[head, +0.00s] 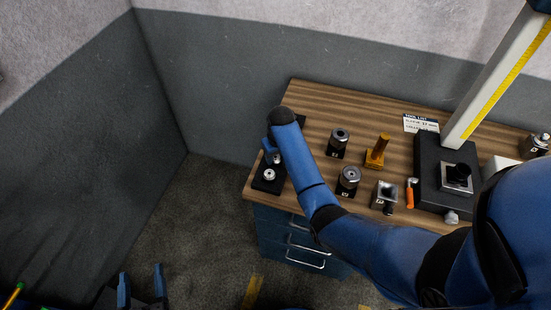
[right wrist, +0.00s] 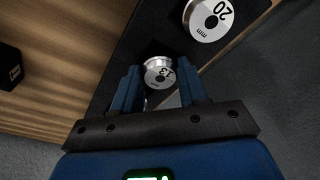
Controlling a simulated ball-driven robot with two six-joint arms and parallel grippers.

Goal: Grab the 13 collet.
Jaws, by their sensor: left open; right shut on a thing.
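The 13 collet (right wrist: 159,76) is a silver round piece marked "13" in the right wrist view. My right gripper (right wrist: 157,84) is shut on it, with one blue finger on each side. The collet is still at the black rack (right wrist: 116,60); whether it is lifted clear I cannot tell. In the head view my right gripper (head: 271,150) is over the rack (head: 262,187) at the table's left end and mostly hides the collet. A collet marked "20" (right wrist: 209,17) sits beside it on the rack. My left gripper (head: 141,285) is open and empty, low at the left, away from the table.
Several dark holders stand on the wooden table (head: 345,100), including a round one (head: 348,178) and another behind it (head: 339,138). An amber piece (head: 377,150), an orange-handled tool (head: 410,192) and a black fixture (head: 430,165) are further right. Drawers (head: 300,245) are below.

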